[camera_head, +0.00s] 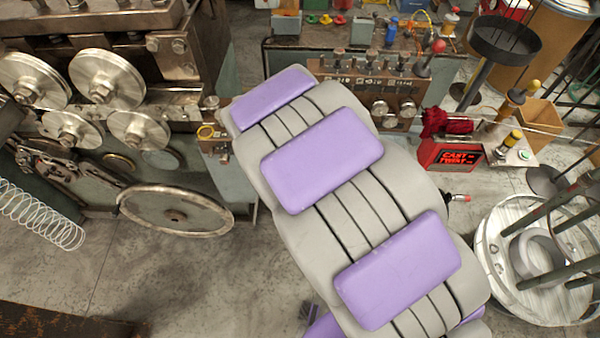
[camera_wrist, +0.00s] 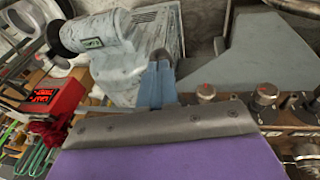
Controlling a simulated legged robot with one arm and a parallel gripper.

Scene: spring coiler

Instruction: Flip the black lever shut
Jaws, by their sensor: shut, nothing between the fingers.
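I cannot pick out the black lever with certainty in either view. In the head view, a control panel (camera_head: 368,84) with several knobs and small levers stands behind my arm, which covers part of the machine. In the wrist view, a row of silver and dark knobs (camera_wrist: 264,96) lies beyond the right end of my gripper. My gripper (camera_wrist: 160,122) shows there as a purple jaw with a grey metal edge, shut and empty. A blue-grey post (camera_wrist: 157,86) rises just past this edge; contact cannot be told. In the head view the gripper is hidden behind my arm.
A machine with large metal wheels (camera_head: 175,211) stands at left, with a coiled spring (camera_head: 40,218) beside it. A red display box (camera_head: 455,157) and a round reel (camera_head: 540,285) are at right. Bare concrete floor (camera_head: 190,285) shows at lower left.

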